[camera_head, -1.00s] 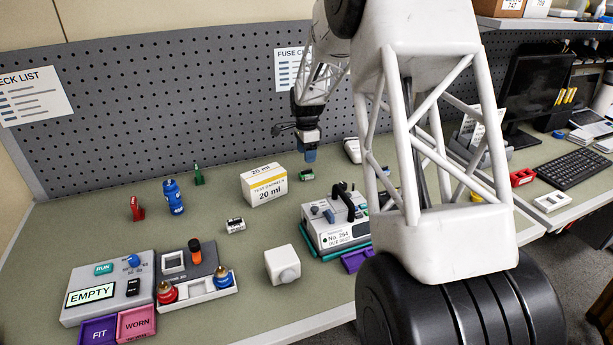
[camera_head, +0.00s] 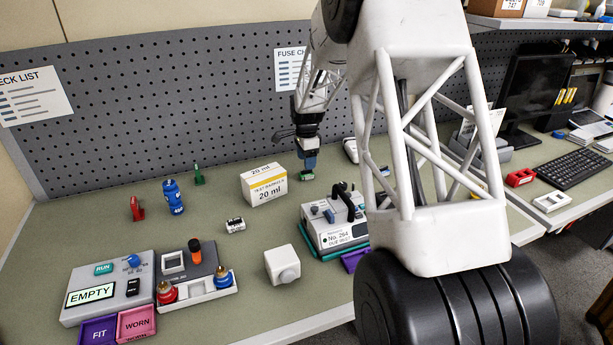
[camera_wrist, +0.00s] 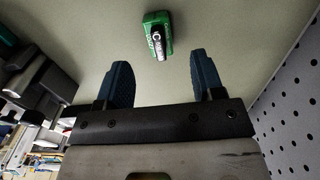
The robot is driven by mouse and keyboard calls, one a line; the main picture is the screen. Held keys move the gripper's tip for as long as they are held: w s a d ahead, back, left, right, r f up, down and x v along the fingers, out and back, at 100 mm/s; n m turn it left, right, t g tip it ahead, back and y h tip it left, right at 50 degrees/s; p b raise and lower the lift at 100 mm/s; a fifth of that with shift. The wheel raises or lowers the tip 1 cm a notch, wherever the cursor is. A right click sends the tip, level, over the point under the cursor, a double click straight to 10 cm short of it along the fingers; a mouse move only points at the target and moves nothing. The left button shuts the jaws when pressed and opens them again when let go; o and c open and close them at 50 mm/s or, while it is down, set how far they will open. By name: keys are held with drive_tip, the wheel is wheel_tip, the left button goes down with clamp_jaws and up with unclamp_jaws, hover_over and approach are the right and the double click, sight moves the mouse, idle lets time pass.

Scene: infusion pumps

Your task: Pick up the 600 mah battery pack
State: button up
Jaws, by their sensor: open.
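A small green battery pack (camera_head: 307,177) lies on the bench to the right of the 20 ml box. A white pack with dark ends (camera_head: 235,225) lies left of and in front of the box. I cannot read a capacity on either pack. My gripper (camera_head: 309,166) is low over the green pack, fingers pointing down, and hides part of its upper side. In the wrist view the green pack (camera_wrist: 158,35) shows its dark and white label, beyond the tips of my gripper (camera_wrist: 159,65). The blue fingers are apart with nothing between them.
The white 20 ml box (camera_head: 264,186) stands close on the left. The grey tester marked No. 264 (camera_head: 333,232) is in front and to the right. A pegboard (camera_head: 130,110) rises behind. Bench space between box and tester is narrow.

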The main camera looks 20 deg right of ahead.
drive_tip(key=shift+f, duration=2.6)
drive_tip(key=c, duration=1.1)
drive_tip(key=shift+c, duration=0.2)
drive_tip(key=shift+r, duration=0.1)
drive_tip(key=shift+r, duration=4.95)
